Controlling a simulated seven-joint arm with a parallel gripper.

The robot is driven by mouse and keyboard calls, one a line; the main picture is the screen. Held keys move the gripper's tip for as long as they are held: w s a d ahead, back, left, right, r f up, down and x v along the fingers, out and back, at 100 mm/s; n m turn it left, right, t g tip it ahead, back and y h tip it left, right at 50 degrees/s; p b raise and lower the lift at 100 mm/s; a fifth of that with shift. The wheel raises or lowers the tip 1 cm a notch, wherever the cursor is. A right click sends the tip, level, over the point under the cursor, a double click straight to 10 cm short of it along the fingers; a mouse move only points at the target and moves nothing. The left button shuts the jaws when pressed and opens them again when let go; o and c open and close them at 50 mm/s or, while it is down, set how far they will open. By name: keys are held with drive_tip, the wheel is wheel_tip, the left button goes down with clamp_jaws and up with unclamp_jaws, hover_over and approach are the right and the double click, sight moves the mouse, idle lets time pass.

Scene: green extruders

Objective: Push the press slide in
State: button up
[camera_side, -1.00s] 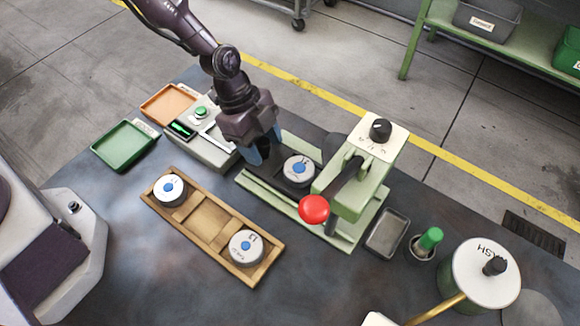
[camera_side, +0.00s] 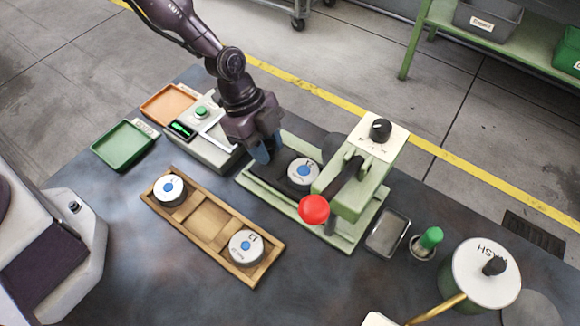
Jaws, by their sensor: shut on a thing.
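The press is a pale green frame (camera_side: 372,163) with a red ball-ended lever (camera_side: 314,209) and a black knob on top. Its dark slide (camera_side: 273,178) lies on the pale green base rails (camera_side: 300,212) and carries a round grey-white piece with a blue centre (camera_side: 303,172). The piece sits just left of the press head. My gripper (camera_side: 262,152) is at the slide's left end, fingers pointing down. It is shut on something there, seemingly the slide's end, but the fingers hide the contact.
A wooden tray (camera_side: 208,247) in front holds two similar round pieces. A green tray (camera_side: 125,146), an orange tray (camera_side: 168,103) and a grey device with a green button (camera_side: 201,112) stand left. A metal tray (camera_side: 387,233) and a green-handled tool (camera_side: 430,240) stand right.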

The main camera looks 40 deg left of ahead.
sight(308, 173)
drive_tip(key=shift+d, duration=4.35)
drive_tip(key=o, duration=0.7)
drive_tip(key=shift+d, duration=0.1)
drive_tip(key=shift+r, duration=2.25)
drive_tip(key=a+r, duration=0.4)
drive_tip(key=a, duration=0.3)
